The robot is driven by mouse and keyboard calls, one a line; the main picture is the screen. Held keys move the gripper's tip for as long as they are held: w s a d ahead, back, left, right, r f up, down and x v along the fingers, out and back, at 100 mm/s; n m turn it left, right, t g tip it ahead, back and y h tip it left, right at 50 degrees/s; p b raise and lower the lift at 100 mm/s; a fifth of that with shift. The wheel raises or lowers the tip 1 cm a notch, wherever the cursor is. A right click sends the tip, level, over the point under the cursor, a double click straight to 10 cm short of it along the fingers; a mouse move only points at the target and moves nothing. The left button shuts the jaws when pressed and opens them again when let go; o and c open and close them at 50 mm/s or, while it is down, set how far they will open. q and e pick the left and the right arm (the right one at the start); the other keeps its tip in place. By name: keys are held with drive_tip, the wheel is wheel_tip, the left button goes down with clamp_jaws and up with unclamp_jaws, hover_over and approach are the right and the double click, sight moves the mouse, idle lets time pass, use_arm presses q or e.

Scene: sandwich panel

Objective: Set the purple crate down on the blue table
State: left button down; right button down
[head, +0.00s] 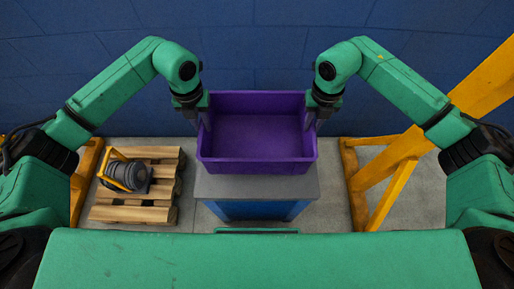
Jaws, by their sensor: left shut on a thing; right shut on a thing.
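The purple crate (257,167) is in the middle of the head view, upright and empty. My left gripper (204,118) is shut on the crate's left wall. My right gripper (311,118) is shut on its right wall. The blue table (256,209) has a grey top and shows below the crate in the picture. The crate covers the far part of the tabletop. From this angle I cannot tell whether the crate's underside touches the table or is above it.
A wooden pallet (133,213) with a dark reel (124,177) on it lies on the floor left of the table. A yellow frame (385,180) stands to the right, and another yellow post (86,178) stands at the left. A blue wall (255,40) is behind.

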use_arm(q)
drive_tip(key=shift+w+a, duration=0.15)
drive_tip(key=shift+w, duration=0.05)
use_arm(e)
drive_tip(key=shift+w+a, duration=0.1)
drive_tip(key=shift+w, duration=0.1)
